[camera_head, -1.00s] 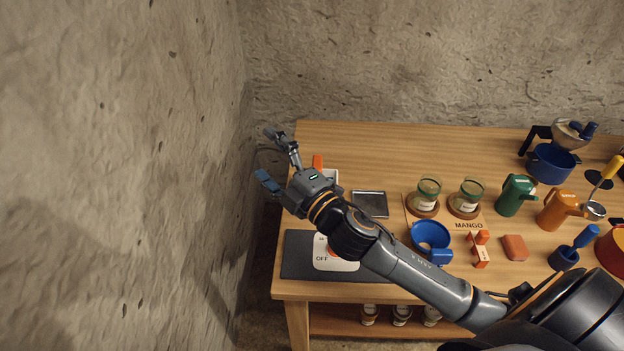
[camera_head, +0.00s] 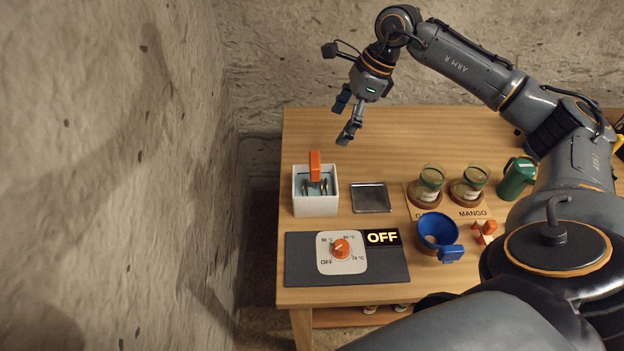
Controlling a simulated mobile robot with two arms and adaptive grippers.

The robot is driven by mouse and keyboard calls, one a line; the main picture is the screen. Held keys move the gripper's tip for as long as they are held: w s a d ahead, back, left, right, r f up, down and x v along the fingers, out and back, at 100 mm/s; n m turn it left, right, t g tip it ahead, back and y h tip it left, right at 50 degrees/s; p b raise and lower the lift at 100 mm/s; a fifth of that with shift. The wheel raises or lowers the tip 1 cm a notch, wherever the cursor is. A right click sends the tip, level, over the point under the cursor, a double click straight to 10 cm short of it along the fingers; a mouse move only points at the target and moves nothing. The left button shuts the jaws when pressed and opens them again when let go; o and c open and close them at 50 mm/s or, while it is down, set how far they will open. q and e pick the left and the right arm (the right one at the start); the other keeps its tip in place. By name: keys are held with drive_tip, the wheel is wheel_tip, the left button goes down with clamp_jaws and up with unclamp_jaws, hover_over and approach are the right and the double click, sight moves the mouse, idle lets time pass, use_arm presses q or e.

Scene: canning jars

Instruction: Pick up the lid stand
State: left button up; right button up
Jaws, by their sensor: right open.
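The lid stand (camera_head: 315,166) has an upright orange handle and stands inside a white square box (camera_head: 316,205) at the left of the table. Several thin lids show edge-on in it below the handle, over a bluish inside. My right gripper (camera_head: 344,120) is open and empty, above the table's back part, up and to the right of the lid stand and apart from it. Its fingers point down. My left gripper is not in view.
A grey metal tray (camera_head: 371,198) lies right of the box. A dark panel (camera_head: 295,262) with an orange knob and an OFF display is in front. Two glass jars (camera_head: 430,178), a blue funnel (camera_head: 437,230) and a green jug (camera_head: 516,178) stand farther right. A wall rises at left.

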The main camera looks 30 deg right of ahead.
sight(318, 159)
drive_tip(key=p+x, duration=0.1)
drive_tip(key=x, duration=0.3)
drive_tip(key=p+x, duration=0.1)
drive_tip(key=x, duration=0.3)
drive_tip(key=a+p+x, duration=0.1)
drive_tip(key=p+x, duration=0.1)
drive_tip(key=x, duration=0.2)
drive_tip(key=shift+s+a+f, duration=0.1)
drive_tip(key=shift+s+f, duration=0.05)
drive_tip(key=shift+a+f, duration=0.1)
drive_tip(key=shift+f, duration=0.25)
drive_tip(key=shift+r, duration=0.1)
drive_tip(key=c, duration=1.7)
drive_tip(key=shift+c, duration=0.2)
